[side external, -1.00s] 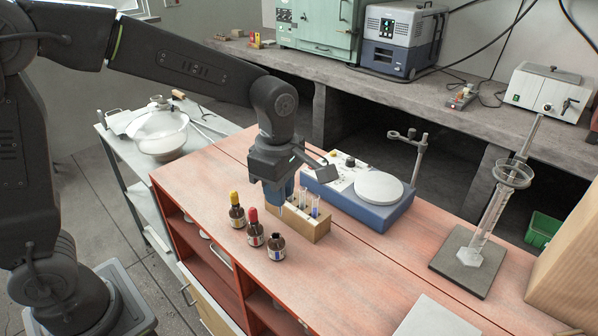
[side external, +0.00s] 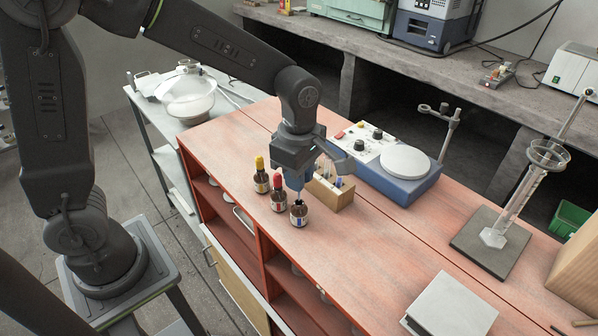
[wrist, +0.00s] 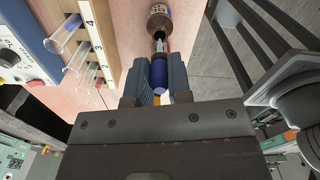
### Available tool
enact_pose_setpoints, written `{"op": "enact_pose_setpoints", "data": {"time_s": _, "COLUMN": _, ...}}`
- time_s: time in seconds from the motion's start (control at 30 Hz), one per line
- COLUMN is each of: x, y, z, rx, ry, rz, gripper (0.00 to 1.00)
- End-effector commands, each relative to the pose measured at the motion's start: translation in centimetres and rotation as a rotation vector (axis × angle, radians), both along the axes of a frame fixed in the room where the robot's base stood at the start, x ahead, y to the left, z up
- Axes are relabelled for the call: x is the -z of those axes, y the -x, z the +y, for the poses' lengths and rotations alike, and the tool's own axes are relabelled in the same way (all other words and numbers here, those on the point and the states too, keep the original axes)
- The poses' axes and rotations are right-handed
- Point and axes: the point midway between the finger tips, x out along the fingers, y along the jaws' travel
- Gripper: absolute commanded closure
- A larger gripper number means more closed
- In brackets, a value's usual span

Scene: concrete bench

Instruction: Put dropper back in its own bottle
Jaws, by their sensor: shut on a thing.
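My gripper (side external: 297,187) is shut on a dropper with a blue bulb (wrist: 158,75), pointing down. The dropper's glass tube (wrist: 160,46) lines up with the mouth of an open brown bottle (wrist: 159,20) with a blue-marked label. In the side view that bottle (side external: 299,215) stands upright right below my fingers. I cannot tell whether the tip is inside the neck or just above it. The red-topped bottle (side external: 278,195) and the yellow-topped bottle (side external: 261,178) stand upright to its left, their droppers in place.
A wooden rack (side external: 331,191) with test tubes stands close behind the open bottle; it also shows in the wrist view (wrist: 99,35). A blue stirrer plate (side external: 400,187) lies beyond it. A stand with a glass cylinder (side external: 508,210) is at right. The bench's front edge is near the bottles.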

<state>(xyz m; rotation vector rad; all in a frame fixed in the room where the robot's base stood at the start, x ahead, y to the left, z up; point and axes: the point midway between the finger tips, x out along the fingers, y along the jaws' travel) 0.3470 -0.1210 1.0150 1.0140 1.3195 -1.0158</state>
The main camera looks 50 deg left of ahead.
Motion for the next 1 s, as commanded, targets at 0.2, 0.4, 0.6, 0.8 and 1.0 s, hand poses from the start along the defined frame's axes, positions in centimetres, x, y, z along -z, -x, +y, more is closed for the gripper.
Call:
{"op": "enact_pose_setpoints", "data": {"time_s": 0.2, "x": 0.0, "y": 0.0, "z": 0.0, "rx": 0.000, "ry": 0.000, "rz": 0.000, "gripper": 0.87}}
{"op": "enact_pose_setpoints", "data": {"time_s": 0.4, "x": 0.2, "y": 0.0, "z": 0.0, "rx": 0.000, "ry": 0.000, "rz": 0.001, "gripper": 0.87}}
{"op": "enact_pose_setpoints", "data": {"time_s": 0.6, "x": 0.7, "y": 0.0, "z": 0.0, "rx": 0.000, "ry": -0.001, "rz": 0.001, "gripper": 0.87}}
{"op": "enact_pose_setpoints", "data": {"time_s": 0.8, "x": 1.2, "y": 0.0, "z": 0.0, "rx": 0.000, "ry": 0.000, "rz": 0.002, "gripper": 0.87}}
{"op": "enact_pose_setpoints", "data": {"time_s": 1.0, "x": 1.6, "y": 0.0, "z": 0.0, "rx": 0.000, "ry": 0.000, "rz": 0.000, "gripper": 0.87}}
